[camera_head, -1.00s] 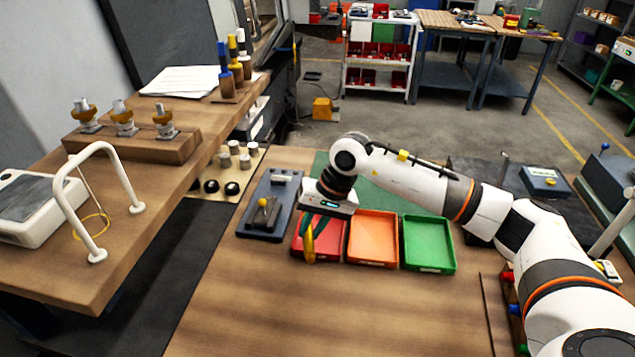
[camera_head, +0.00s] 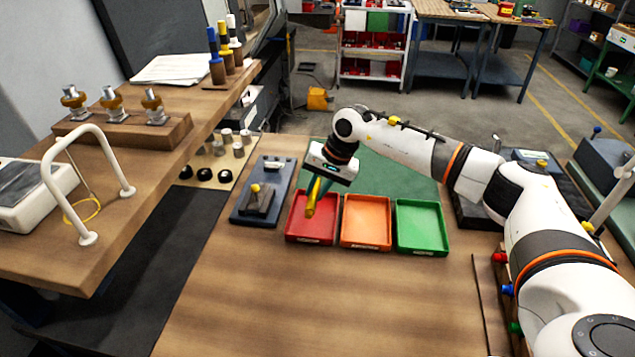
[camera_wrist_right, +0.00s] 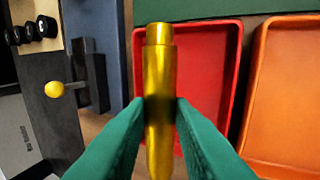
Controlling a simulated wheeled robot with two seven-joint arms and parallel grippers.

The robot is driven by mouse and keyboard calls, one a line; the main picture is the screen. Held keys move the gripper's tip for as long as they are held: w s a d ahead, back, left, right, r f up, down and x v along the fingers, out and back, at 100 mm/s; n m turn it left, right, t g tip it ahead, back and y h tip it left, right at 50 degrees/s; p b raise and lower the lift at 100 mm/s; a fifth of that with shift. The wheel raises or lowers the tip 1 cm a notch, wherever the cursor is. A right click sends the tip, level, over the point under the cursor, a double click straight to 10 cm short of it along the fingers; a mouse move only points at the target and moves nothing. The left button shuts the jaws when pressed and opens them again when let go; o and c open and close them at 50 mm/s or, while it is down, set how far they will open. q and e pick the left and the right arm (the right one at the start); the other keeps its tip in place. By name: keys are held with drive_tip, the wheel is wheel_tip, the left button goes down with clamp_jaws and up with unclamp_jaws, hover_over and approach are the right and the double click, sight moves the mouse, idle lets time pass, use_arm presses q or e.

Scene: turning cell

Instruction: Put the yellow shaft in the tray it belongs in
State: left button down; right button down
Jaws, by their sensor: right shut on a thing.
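The yellow shaft (camera_head: 311,199) is a metallic gold-yellow rod, held tilted over the red tray (camera_head: 297,237). My right gripper (camera_head: 318,188) is shut on the shaft, its two green fingers on either side of it. In the right wrist view the shaft (camera_wrist_right: 160,60) stands lengthwise between the green fingertips (camera_wrist_right: 160,108), over the left part of the red tray (camera_wrist_right: 225,75). The orange tray (camera_head: 367,222) and the green tray (camera_head: 421,227) stand in a row to the right, and both look empty. My left gripper is not in view.
A dark fixture with a yellow-knobbed lever (camera_head: 256,196) lies just left of the red tray. A green mat (camera_head: 390,178) lies behind the trays. Several black and metal cylinders (camera_head: 204,174) stand at the left. The wooden table front is clear.

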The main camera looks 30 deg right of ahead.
wheel_tip(320, 180, down, 2)
drive_tip(key=shift+b, duration=0.3)
wheel_tip(320, 180, down, 3)
drive_tip(key=b, duration=0.3)
drive_tip(key=shift+f, duration=0.15)
drive_tip(key=c, duration=1.2)
unclamp_jaws()
drive_tip(key=b+v, duration=0.2)
drive_tip(key=v, duration=1)
